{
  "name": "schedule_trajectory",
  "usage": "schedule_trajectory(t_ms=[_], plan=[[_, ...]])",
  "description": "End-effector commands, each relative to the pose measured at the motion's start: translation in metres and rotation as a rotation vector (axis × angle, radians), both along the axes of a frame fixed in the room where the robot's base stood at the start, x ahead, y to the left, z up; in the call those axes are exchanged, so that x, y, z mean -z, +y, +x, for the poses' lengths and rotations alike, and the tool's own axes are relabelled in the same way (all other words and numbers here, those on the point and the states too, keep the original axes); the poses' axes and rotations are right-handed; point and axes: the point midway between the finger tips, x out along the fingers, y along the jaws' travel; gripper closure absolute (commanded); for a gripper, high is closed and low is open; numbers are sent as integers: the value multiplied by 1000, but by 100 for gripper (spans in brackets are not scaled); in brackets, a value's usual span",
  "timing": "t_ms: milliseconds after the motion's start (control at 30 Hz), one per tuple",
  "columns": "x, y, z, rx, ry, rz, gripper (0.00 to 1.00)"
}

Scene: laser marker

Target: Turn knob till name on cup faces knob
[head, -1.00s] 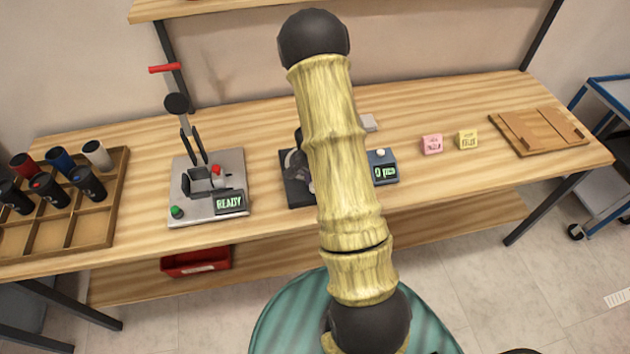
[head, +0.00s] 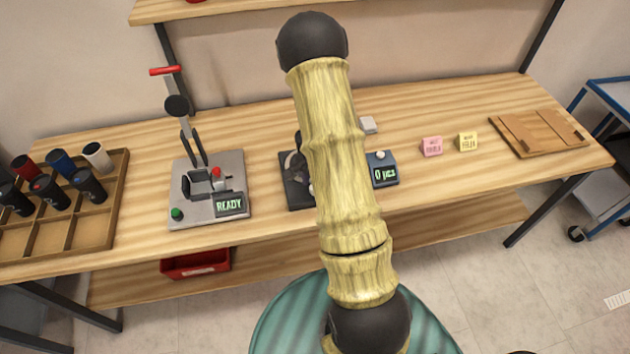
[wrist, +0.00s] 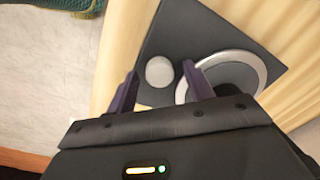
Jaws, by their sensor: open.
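In the wrist view my gripper (wrist: 160,90) points down at a dark square base with its two dark fingers apart. A round light-grey knob (wrist: 159,72) sits between and just beyond the fingertips; I cannot tell whether a finger touches it. A pale ring (wrist: 262,68) with a dark round shape inside lies to the right, partly behind the right finger. No name on a cup is readable. In the head view the dark base (head: 298,192) is mostly hidden behind my arm, and my gripper is not visible there.
A blue counter box (head: 383,170) reading 0 pcs stands right of the base. A grey press (head: 208,190) showing READY stands left. A wooden tray (head: 122,165) holds several dark and coloured cups at far left. Pink (head: 431,146) and yellow (head: 468,141) blocks stand on the right.

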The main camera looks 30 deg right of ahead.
Motion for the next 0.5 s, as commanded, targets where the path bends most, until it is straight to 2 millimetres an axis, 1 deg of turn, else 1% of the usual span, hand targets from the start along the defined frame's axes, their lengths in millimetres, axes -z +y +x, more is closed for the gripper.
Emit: schedule_trajectory(t_ms=[133, 267, 500], plan=[[-6, 0, 0, -1, 0, 0, 48], [-22, 0, 0, -1, -2, -1, 48], [-68, 0, -1, -1, -5, -1, 48]])
